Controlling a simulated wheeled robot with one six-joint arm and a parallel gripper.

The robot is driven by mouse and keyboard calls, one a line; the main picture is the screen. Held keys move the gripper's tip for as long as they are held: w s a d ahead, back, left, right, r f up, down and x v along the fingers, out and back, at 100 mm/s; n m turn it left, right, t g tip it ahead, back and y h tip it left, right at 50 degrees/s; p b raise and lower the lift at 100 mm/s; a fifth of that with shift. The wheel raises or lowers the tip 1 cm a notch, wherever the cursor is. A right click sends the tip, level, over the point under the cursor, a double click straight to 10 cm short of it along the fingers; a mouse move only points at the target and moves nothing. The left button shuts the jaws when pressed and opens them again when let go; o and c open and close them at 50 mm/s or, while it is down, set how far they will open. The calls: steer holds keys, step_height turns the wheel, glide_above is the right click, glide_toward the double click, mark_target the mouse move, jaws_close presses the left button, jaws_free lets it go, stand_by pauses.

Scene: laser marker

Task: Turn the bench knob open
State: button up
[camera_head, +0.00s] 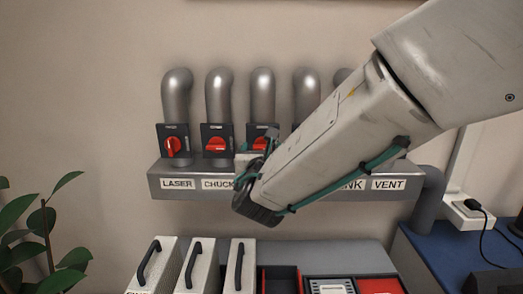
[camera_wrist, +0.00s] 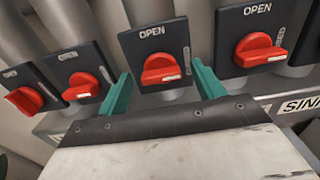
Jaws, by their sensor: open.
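Red rotary knobs on black plates stand in a row on the wall. The third knob from the left (camera_wrist: 163,68) has a plate reading OPEN at the top; its grip lies roughly crosswise. I take it as the bench knob, but its name label is hidden. It shows partly in the head view (camera_head: 260,143), behind my arm. My gripper (camera_wrist: 160,76) is open, its green fingers on either side of this knob. Nothing is held, and I cannot tell whether either finger touches it. In the head view my gripper (camera_head: 253,155) is mostly hidden by my wrist.
The laser knob (camera_head: 173,145) and chuck knob (camera_head: 216,144) are to the left; another knob (camera_wrist: 260,52) is close on the right. A grey labelled ledge (camera_head: 180,184) runs below. White binders (camera_head: 195,270) and a plant (camera_head: 38,235) stand lower left.

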steer(key=shift+c, duration=0.4)
steer(key=c, duration=0.9)
steer(key=shift+n, duration=0.4)
steer(key=n, duration=0.3)
steer(key=shift+a+n, duration=0.1)
steer(key=shift+n, duration=0.3)
steer(key=n, duration=0.9)
steer(key=shift+a+f, duration=0.1)
steer(key=n, duration=0.4)
steer(key=shift+f, duration=0.1)
steer(key=shift+n, duration=0.3)
